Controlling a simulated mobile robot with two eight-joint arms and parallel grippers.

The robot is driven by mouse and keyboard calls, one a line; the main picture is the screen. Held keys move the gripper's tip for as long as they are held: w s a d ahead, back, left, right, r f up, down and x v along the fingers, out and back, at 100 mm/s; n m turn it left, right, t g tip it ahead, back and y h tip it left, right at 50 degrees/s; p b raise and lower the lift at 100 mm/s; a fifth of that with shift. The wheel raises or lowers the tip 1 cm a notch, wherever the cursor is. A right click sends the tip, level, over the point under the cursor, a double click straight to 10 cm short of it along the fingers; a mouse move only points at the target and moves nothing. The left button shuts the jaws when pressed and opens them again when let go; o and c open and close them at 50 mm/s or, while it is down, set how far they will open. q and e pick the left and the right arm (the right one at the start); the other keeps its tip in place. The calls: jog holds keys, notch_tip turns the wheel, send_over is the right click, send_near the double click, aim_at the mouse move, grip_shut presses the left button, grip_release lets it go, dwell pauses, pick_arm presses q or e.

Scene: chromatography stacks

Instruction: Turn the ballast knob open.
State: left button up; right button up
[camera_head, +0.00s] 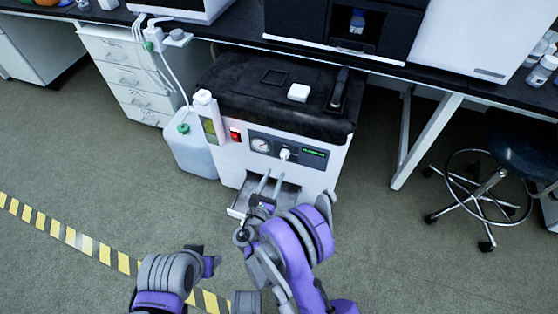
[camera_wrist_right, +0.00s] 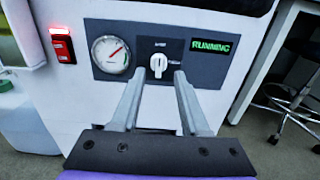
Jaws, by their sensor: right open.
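The ballast knob (camera_head: 285,154) is a small white knob on the dark panel on the front of the white pump unit (camera_head: 233,165). In the right wrist view the knob (camera_wrist_right: 158,63) stands roughly upright, with small printed labels around it. My right gripper (camera_head: 273,178) is open in front of the panel, its two grey fingers pointing at the knob. In the right wrist view the gripper (camera_wrist_right: 158,77) has one finger on each side of the knob's line, with nothing between them; contact is not visible. Part of my left arm shows at the bottom left, without a clear gripper.
A round gauge (camera_wrist_right: 110,54), a lit red switch (camera_wrist_right: 62,45) and a green "RUNNING" display (camera_wrist_right: 210,46) flank the knob. A plastic jug (camera_head: 190,147) stands left; a stool (camera_head: 480,195) stands right.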

aim_at(283, 157)
jog(key=b+x, duration=0.1)
jog(key=x, duration=0.6)
jog(key=shift+w+d, duration=0.1)
jog(key=shift+w, duration=0.15)
grip_shut()
